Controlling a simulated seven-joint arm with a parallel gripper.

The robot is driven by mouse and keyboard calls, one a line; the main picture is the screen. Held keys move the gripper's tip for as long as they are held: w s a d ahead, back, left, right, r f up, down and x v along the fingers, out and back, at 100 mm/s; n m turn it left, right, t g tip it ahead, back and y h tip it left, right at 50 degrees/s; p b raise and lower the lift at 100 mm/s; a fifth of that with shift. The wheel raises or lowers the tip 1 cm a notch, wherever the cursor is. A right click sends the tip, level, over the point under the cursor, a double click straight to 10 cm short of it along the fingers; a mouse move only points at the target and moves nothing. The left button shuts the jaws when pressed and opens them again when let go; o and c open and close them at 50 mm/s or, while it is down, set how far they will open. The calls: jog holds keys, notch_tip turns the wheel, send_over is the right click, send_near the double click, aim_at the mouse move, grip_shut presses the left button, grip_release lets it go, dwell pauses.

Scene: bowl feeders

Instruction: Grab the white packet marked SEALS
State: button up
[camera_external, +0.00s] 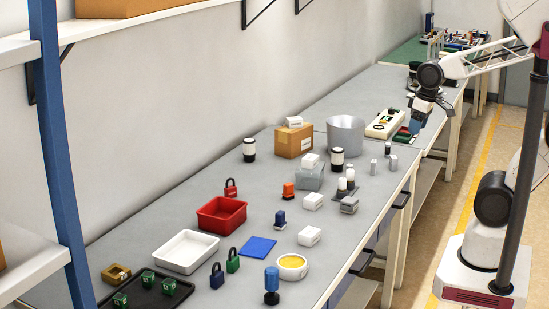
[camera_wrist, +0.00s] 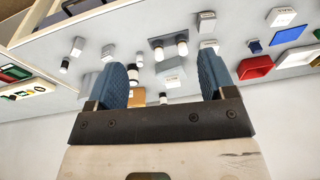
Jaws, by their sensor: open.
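Several small white packets stand on the grey bench. One packet (camera_external: 295,121) is on a cardboard box, one (camera_external: 311,160) is at the clear bin, and two, a middle packet (camera_external: 313,201) and a nearer packet (camera_external: 309,236), lie on the bench. Their print is too small for me to tell which says SEALS. My gripper (camera_external: 418,112) is open and empty, above the bench's far right part, away from these packets. Its blue fingers (camera_wrist: 163,68) are spread.
The cardboard box (camera_external: 293,143), metal bucket (camera_external: 345,136) and clear bin (camera_external: 308,180) stand mid-bench. A red tray (camera_external: 222,218), white tray (camera_external: 187,252) and yellow-filled cup (camera_external: 292,268) are nearer. A pale tray (camera_external: 379,130) lies near my gripper. The bench's left strip is mostly clear.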

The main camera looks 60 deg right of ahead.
jog(key=w+a+f+m+g+y, duration=0.2)
jog(key=w+a+f+m+y, duration=0.35)
jog(key=a, duration=0.45)
jog(key=w+a+f+m+g+y, duration=0.2)
jog(key=w+a+f+m+y, duration=0.2)
jog(key=w+a+f, duration=0.45)
jog(key=m+t+y, duration=0.3)
jog(key=m+y, duration=0.1)
jog(key=m, duration=0.5)
send_near(311, 230)
jog(key=x, duration=0.3)
jog(key=shift+a, duration=0.15)
jog(key=shift+x, duration=1.25)
jog(key=shift+a, duration=0.1)
jog(key=shift+h, duration=0.25)
jog(key=shift+x, duration=2.55)
jog(key=c, duration=1)
